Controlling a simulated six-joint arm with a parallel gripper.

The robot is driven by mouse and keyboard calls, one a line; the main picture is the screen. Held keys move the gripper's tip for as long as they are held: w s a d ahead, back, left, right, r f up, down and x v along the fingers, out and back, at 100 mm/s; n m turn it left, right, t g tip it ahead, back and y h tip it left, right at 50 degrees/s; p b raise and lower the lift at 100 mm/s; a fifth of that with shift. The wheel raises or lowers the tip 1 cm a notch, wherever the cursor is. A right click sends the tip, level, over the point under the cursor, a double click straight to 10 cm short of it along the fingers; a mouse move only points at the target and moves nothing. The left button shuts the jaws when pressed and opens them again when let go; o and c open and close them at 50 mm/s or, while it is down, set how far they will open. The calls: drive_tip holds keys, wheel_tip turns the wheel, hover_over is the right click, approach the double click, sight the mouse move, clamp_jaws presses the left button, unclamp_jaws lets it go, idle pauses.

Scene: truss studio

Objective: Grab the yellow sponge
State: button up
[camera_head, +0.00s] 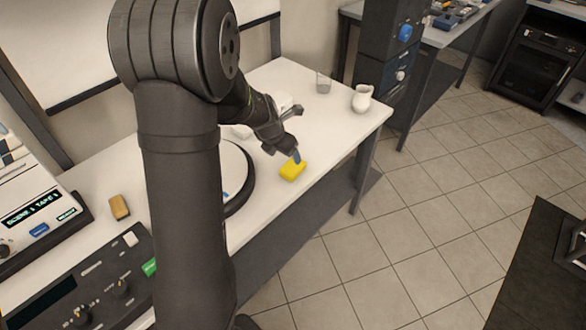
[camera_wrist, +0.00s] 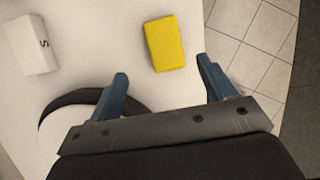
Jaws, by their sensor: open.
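The yellow sponge (camera_head: 292,171) lies on the white table near its front edge. It is a small rectangular block and shows whole in the wrist view (camera_wrist: 165,43). My gripper (camera_head: 290,152) is close above and behind it in the head view. In the wrist view, my gripper's two blue fingers (camera_wrist: 163,70) are spread wide, and the sponge lies ahead of them, between their lines. The fingers are empty. In the head view the far finger is partly hidden by my wrist.
A round black-rimmed white disc (camera_head: 238,178) lies left of the sponge. A white jug (camera_head: 362,98) and a clear glass (camera_head: 323,84) stand farther back. A tan block (camera_head: 119,207) is at left.

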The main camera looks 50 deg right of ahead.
sight(293, 165)
drive_tip(key=x, duration=0.2)
drive_tip(key=shift+d+f, duration=0.2)
drive_tip(key=shift+f, duration=0.15)
drive_tip(key=shift+s+x, duration=0.15)
drive_tip(key=shift+x, duration=1.15)
drive_tip(key=shift+s+x, duration=0.15)
drive_tip(key=shift+x, duration=1.2)
drive_tip(key=c, duration=1)
